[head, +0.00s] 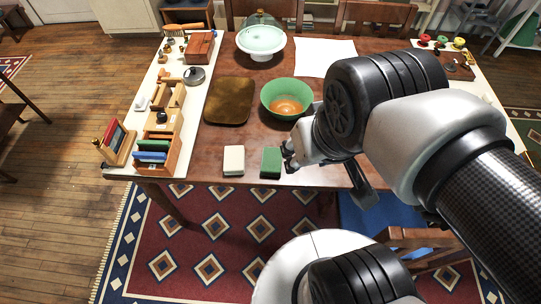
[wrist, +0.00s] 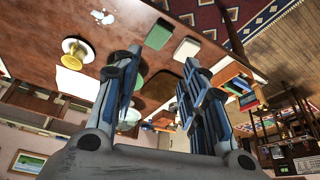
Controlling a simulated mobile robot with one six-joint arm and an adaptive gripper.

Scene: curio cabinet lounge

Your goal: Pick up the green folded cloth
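The green folded cloth (head: 271,162) lies flat near the front edge of the table, right of a white folded cloth (head: 234,160). My gripper (head: 288,155) is just to the right of the green cloth in the head view, its fingers small and partly hidden by the arm. In the wrist view, the green cloth (wrist: 159,33) lies beyond the fingertips, with the white cloth (wrist: 187,48) beside it. There my gripper (wrist: 162,57) shows its two fingers spread wide with nothing between them.
A green bowl (head: 286,98) with orange inside stands behind the cloths, near my arm. A brown board (head: 229,101) lies left of it. Wooden racks (head: 157,147) line the table's left side. A domed stand (head: 261,42) is farther back. Table around the white cloth is clear.

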